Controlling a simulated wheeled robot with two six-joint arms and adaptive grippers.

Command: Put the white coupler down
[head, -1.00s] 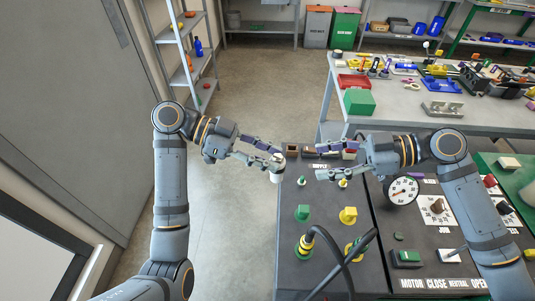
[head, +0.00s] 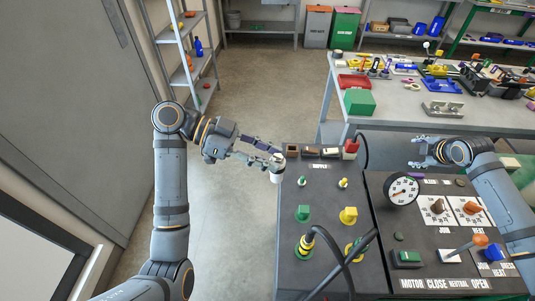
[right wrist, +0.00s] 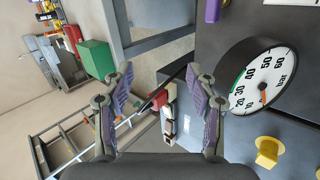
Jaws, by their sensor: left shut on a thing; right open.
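The white coupler (head: 276,176) is a small white cylinder in the head view. My left gripper (head: 275,162) is shut on it, holding it upright at the far left corner of the dark cart top (head: 325,235). I cannot tell whether its lower end touches the cart. My right gripper (head: 418,155) is open and empty above the right part of the cart, with its fingers pointing left. Its spread fingers also show in the right wrist view (right wrist: 160,95) with nothing between them.
A row of small blocks (head: 320,152) and a red connector (head: 350,147) line the cart's back edge. Green knobs (head: 303,212), yellow knobs (head: 348,215), black cables (head: 335,255) and a gauge (head: 401,190) stand on the cart. A bench (head: 400,107) with tools is behind.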

